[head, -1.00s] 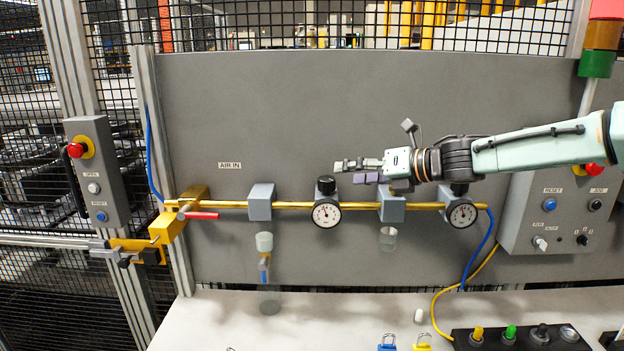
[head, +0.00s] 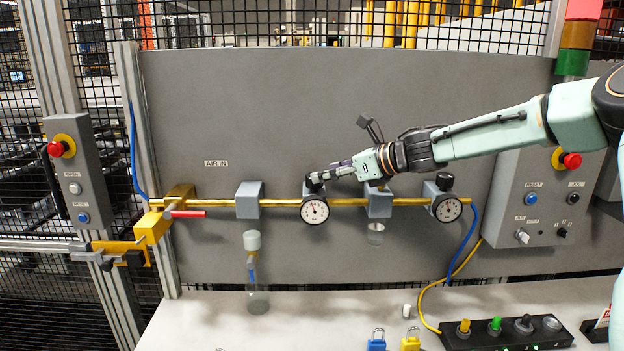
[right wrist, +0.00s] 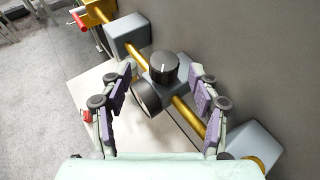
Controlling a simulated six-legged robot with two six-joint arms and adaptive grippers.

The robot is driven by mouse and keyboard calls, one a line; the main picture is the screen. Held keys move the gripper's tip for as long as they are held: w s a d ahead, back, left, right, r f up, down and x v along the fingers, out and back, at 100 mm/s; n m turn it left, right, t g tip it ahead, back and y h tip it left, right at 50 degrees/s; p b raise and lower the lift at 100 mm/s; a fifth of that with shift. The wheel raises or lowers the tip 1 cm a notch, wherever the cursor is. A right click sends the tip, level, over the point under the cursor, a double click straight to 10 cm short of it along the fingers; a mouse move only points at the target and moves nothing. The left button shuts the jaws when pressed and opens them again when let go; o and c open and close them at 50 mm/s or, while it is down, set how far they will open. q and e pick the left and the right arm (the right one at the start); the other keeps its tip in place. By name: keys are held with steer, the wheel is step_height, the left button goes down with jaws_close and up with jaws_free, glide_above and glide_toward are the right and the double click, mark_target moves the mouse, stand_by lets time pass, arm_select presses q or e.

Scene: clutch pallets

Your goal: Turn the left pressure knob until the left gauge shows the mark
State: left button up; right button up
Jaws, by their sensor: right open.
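The left pressure knob (right wrist: 164,68) is a black round knob with a white line on top of a grey regulator block on the brass pipe. In the head view the knob (head: 314,186) is partly hidden by my right gripper (head: 328,177). The left gauge (head: 314,210) is a white dial with a dark needle below it; its mark is too small to make out. In the right wrist view my right gripper (right wrist: 160,100) is open, its purple-padded fingers on either side of the knob and apart from it. My left gripper is not in view.
The right gauge (head: 447,209) and right knob (head: 445,181) sit farther right on the pipe (head: 280,202). A red valve handle (head: 188,214) is at the left. A clear bowl (head: 258,300) hangs below. The bench (head: 220,320) holds padlocks and a black button strip (head: 505,334).

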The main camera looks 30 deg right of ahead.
steer(key=w+f, duration=0.1)
steer(key=w+f+b, duration=0.1)
steer(key=shift+w+b, duration=0.3)
steer(key=shift+w, duration=0.25)
steer(key=shift+w+a+f+b, duration=0.1)
steer(key=shift+w+a+b, duration=0.2)
steer(key=shift+w+a, duration=0.45)
steer(key=shift+w, duration=0.25)
steer(key=shift+d+f, duration=0.15)
steer(key=shift+d, duration=0.15)
steer(key=shift+s, duration=0.15)
steer(key=shift+c, duration=1)
steer(key=shift+a, duration=0.3)
steer(key=c, duration=0.4)
steer(key=shift+d, duration=0.1)
steer(key=c, duration=0.6)
